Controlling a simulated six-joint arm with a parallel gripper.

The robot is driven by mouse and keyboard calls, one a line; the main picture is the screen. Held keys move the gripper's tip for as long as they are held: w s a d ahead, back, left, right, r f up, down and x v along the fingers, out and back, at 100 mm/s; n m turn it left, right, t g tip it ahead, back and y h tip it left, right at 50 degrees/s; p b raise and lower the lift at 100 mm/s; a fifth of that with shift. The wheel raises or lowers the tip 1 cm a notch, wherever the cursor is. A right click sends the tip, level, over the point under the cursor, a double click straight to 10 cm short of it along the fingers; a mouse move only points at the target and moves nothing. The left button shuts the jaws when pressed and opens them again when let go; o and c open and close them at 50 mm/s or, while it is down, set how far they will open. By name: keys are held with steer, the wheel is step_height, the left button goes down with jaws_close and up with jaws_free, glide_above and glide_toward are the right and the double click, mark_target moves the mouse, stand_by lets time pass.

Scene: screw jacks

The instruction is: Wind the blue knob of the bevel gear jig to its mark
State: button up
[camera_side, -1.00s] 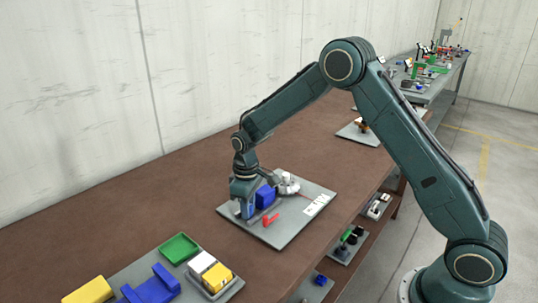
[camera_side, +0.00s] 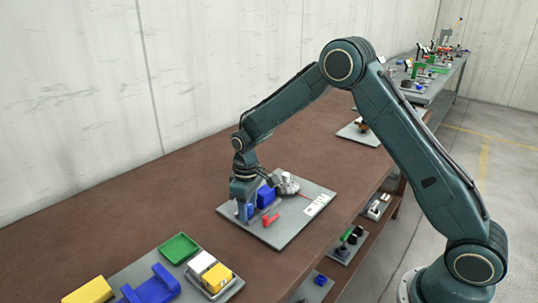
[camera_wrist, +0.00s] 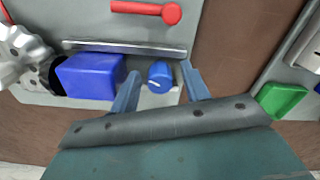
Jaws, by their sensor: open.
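The bevel gear jig is a grey plate (camera_side: 284,234) on the brown bench. Its blue knob (camera_wrist: 160,73), with a white line on its near side, shows in the wrist view. The knob stands between the two fingers of my gripper (camera_wrist: 159,80), with a visible gap on each side. My gripper (camera_side: 244,212) is open and low over the jig's left part in the side view. A blue block (camera_wrist: 92,76) sits left of the fingers, beside grey metal gears (camera_wrist: 25,55). A red lever (camera_wrist: 150,9) lies beyond a thin metal strip. I cannot make out the mark.
A green tray (camera_side: 180,247), a blue bracket (camera_side: 151,287) and white and yellow blocks (camera_side: 217,277) stand at the front left. The green tray also shows in the wrist view (camera_wrist: 280,100). Bare bench lies between that group and the jig. A white label (camera_side: 317,205) is on the plate.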

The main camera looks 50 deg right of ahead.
steer(key=shift+m, duration=0.3)
steer(key=m, duration=0.5)
step_height(320, 180, up, 14)
steer(key=s+r+t, duration=0.2)
steer(key=s+r, duration=0.9)
steer(key=s, duration=0.5)
steer(key=shift+d+r+n+t, duration=0.3)
steer(key=shift+d+n+t, duration=0.1)
stand_by(0.5)
steer(key=shift+w, duration=0.1)
steer(key=shift+c, duration=1.4)
steer(key=w+f+g, duration=0.2)
steer(key=w+f, duration=1)
steer(key=w, duration=0.4)
steer(key=shift+a+m+g, duration=0.4)
